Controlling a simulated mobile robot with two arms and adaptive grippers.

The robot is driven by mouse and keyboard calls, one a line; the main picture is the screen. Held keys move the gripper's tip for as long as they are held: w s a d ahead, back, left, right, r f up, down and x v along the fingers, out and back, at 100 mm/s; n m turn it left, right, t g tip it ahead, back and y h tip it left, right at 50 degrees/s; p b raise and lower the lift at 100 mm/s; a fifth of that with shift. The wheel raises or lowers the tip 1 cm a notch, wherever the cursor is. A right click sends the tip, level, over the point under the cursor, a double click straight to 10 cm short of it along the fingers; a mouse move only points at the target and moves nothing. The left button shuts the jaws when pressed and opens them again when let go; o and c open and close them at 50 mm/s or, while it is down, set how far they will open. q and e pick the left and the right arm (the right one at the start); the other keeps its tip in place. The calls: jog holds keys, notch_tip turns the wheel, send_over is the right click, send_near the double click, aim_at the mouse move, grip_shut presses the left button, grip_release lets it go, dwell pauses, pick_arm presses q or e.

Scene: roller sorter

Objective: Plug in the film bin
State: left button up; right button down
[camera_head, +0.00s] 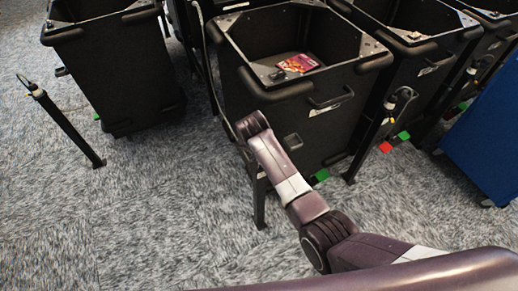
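Several black bins stand in a row, and I cannot tell which one is the film bin. The centre bin (300,125) holds a red and yellow packet (298,63). The left bin (120,80) stands apart, turned at an angle. A black post with a connector on top (35,88) leans at the far left. Another post (394,100) with a cable end on top stands right of the centre bin. A third post (259,200) is partly hidden by my arm. My arm reaches in from the lower right to the centre bin's front left corner. No gripper fingers show.
A thin cable (209,75) hangs down along the centre bin's left side. Green and red tabs (385,147) sit low near the right post. A blue bin (487,140) stands at the right edge. Grey carpet (150,220) is clear at the lower left.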

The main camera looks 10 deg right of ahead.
jog(key=shift+f, duration=0.45)
dwell(0.4)
jog(key=c, duration=1.4)
grip_release()
